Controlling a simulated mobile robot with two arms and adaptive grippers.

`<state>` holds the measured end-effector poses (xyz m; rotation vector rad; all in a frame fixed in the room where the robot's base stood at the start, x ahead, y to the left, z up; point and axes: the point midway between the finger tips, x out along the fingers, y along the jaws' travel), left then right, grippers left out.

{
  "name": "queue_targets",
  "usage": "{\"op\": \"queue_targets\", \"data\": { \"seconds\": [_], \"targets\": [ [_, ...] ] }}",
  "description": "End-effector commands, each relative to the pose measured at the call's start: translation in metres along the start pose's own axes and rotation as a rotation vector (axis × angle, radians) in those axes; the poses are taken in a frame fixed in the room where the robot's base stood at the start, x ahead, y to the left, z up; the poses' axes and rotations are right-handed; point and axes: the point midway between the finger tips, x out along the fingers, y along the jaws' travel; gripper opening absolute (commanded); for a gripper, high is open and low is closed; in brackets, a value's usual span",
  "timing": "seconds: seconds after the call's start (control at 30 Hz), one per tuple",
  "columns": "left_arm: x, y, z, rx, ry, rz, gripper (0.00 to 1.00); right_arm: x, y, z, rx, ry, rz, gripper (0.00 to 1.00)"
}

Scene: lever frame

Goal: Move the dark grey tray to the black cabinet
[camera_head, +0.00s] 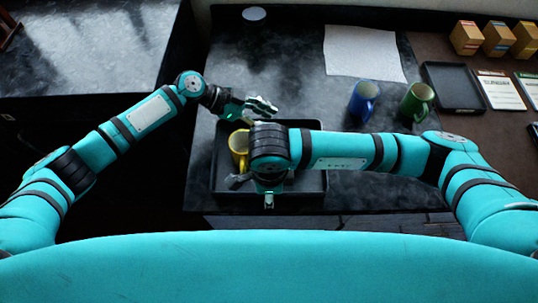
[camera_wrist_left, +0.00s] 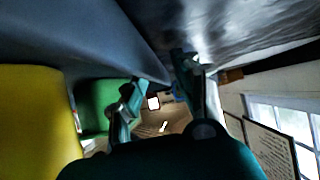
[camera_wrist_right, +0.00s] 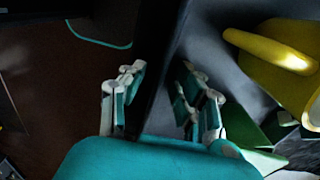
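The dark grey tray (camera_head: 319,181) lies on the dark stone-like counter near its front edge. A yellow mug (camera_head: 238,143) stands inside its left part and also shows in the left wrist view (camera_wrist_left: 35,120) and right wrist view (camera_wrist_right: 275,60). My left gripper (camera_head: 258,108) is at the tray's back edge; its fingers (camera_wrist_left: 160,95) are apart around the wall. My right gripper (camera_head: 252,190) is at the front edge, partly hidden by its arm; its fingers (camera_wrist_right: 158,100) are apart with the tray wall between them. A black glossy top (camera_head: 75,55), probably the black cabinet, is at the left.
A blue mug (camera_head: 363,100) and a green mug (camera_head: 417,102) stand right of the tray. A white sheet (camera_head: 362,52) lies behind them. A brown surface at the right holds small boxes (camera_head: 498,38) and a black tray (camera_head: 453,87). The left black top looks mostly clear.

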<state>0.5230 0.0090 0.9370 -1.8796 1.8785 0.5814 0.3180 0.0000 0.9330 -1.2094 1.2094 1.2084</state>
Motion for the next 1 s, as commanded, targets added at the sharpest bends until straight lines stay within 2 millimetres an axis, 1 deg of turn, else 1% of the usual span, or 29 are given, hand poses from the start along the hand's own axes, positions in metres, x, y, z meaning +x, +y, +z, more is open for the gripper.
{"op": "queue_targets", "data": {
  "seconds": [0.2, 0.27, 0.4, 0.47, 1.0],
  "targets": [
    [0.0001, 0.0000, -0.0001, 0.000, 0.000, 0.000, 0.32, 0.0003, 0.0001, -0.0001, 0.000, 0.000, 0.000, 0.32],
    [0.0001, 0.0000, -0.0001, 0.000, 0.000, 0.000, 0.25, 0.0002, 0.0001, -0.0001, 0.000, 0.000, 0.001, 0.25],
    [0.0000, 0.0001, -0.0001, 0.000, 0.000, 0.000, 0.07, 0.0001, 0.0001, -0.0001, 0.000, 0.000, 0.001, 0.07],
    [0.0000, 0.0001, -0.0001, 0.000, 0.000, 0.001, 0.00, 0.0001, 0.0001, -0.0001, 0.000, 0.000, 0.001, 0.00],
    [-0.0010, -0.0006, -0.0020, 0.001, 0.003, -0.001, 0.00, -0.0014, -0.0003, 0.0005, 0.000, -0.002, -0.001, 0.00]
  ]
}}
